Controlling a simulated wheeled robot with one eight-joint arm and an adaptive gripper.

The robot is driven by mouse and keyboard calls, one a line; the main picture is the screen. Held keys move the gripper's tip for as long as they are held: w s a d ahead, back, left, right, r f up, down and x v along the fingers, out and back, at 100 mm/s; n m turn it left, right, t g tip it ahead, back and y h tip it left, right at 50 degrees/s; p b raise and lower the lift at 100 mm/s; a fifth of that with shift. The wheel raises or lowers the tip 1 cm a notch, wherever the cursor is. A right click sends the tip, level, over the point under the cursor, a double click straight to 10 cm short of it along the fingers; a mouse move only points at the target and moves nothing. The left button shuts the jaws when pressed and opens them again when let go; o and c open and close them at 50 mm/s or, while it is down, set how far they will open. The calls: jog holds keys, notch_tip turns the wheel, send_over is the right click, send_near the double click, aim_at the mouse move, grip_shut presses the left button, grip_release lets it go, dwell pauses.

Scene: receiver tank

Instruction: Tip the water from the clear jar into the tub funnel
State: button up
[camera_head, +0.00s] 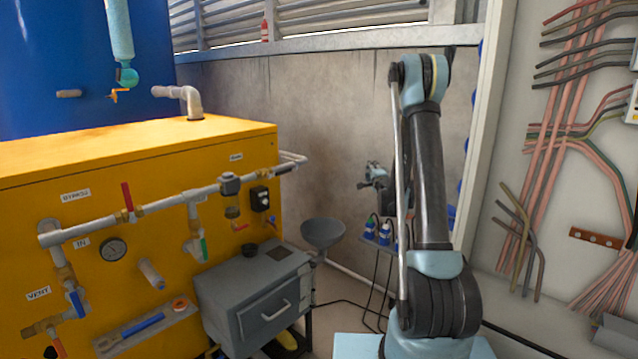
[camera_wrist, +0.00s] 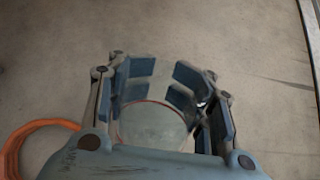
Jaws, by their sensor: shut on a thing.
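The clear jar (camera_wrist: 152,126) shows in the wrist view as a see-through round shape with a thin reddish rim, between the finger pads. My gripper (camera_wrist: 164,88) is shut on it. I cannot make out any water level in it. In the head view my gripper (camera_head: 377,178) is small, up and to the right of the grey funnel (camera_head: 322,235) and partly behind my arm. The jar is not clear to see there. The funnel stands open upward by the concrete wall, right of the grey cabinet.
A yellow housing (camera_head: 150,150) with pipes and valves fills the left, with a grey cabinet (camera_head: 258,290) before it. A small rack with blue-capped bottles (camera_head: 385,232) stands right of the funnel. An orange hose loop (camera_wrist: 30,140) lies on the floor in the wrist view.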

jog(key=s+a+n+g+y, duration=0.1)
jog(key=s+a+g+y, duration=0.35)
jog(key=a, duration=0.65)
jog(key=s+a+n+g+y, duration=0.2)
jog(key=s+a+y, duration=0.45)
jog(key=a, duration=0.45)
jog(key=w+d+r+m, duration=0.1)
jog(key=w+r+m, duration=0.2)
jog(key=m, duration=0.9)
notch_tip(320, 180, up, 3)
jog(key=shift+d, duration=0.35)
jog(key=shift+w, duration=0.1)
